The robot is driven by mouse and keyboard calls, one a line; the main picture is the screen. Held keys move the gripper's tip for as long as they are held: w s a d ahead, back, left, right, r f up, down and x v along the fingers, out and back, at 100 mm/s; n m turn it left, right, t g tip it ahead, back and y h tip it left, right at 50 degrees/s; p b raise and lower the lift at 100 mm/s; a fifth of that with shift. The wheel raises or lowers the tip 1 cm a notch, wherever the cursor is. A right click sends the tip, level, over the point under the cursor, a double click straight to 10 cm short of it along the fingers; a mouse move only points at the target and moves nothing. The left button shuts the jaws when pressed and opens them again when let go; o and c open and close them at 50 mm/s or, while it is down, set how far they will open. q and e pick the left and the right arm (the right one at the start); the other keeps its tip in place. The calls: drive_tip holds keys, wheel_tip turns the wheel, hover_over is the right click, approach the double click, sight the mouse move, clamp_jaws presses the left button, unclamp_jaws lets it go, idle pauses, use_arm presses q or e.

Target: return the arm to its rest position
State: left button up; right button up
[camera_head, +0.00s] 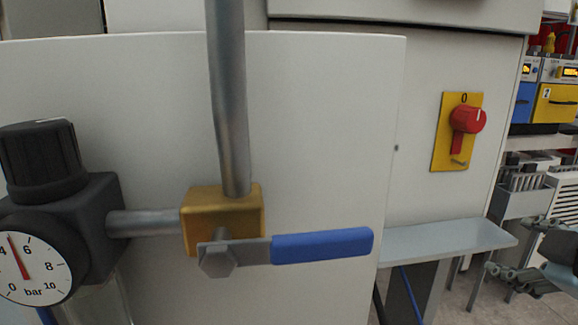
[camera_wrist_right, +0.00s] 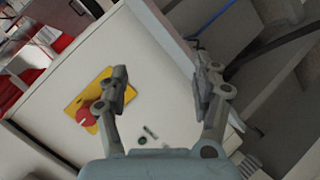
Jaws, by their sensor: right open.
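My right gripper (camera_head: 508,275) is at the lower right edge of the head view, beyond the grey ledge and apart from the things around it. In the right wrist view its two fingers (camera_wrist_right: 162,92) stand apart with nothing between them. The pale cabinet panel lies beyond the fingers. My left gripper is in neither view.
A valve with a blue lever (camera_head: 322,246) and a pressure gauge (camera_head: 30,262) are close at the left. A red rotary switch (camera_head: 467,119) sits on a yellow plate (camera_head: 441,150). A grey ledge (camera_head: 440,240) juts out below. Shelves with equipment (camera_head: 545,100) stand at the right.

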drive_tip(key=s+a+f+m+g+y, duration=0.1)
drive_tip(key=s+a+f+m+g, duration=0.25)
drive_tip(key=s, duration=0.25)
drive_tip(key=s+a+f+m+g, duration=0.2)
drive_tip(key=s+f, duration=0.2)
drive_tip(key=s, duration=0.3)
drive_tip(key=s+a+f+m+g+y, duration=0.1)
drive_tip(key=s+a+f+m+g, duration=0.25)
drive_tip(key=s, duration=0.25)
wheel_tip(320, 180, down, 27)
drive_tip(key=s+d+g+b, duration=0.1)
drive_tip(key=s+d+b, duration=0.1)
drive_tip(key=d, duration=0.1)
drive_tip(key=s+d+f+g+b, duration=0.1)
drive_tip(key=s+f, duration=1.7)
drive_tip(key=f, duration=0.1)
drive_tip(key=shift+s+f+b, duration=0.25)
drive_tip(key=shift+s+b, duration=0.05)
drive_tip(key=shift+s, duration=0.1)
drive_tip(key=shift+c, duration=0.2)
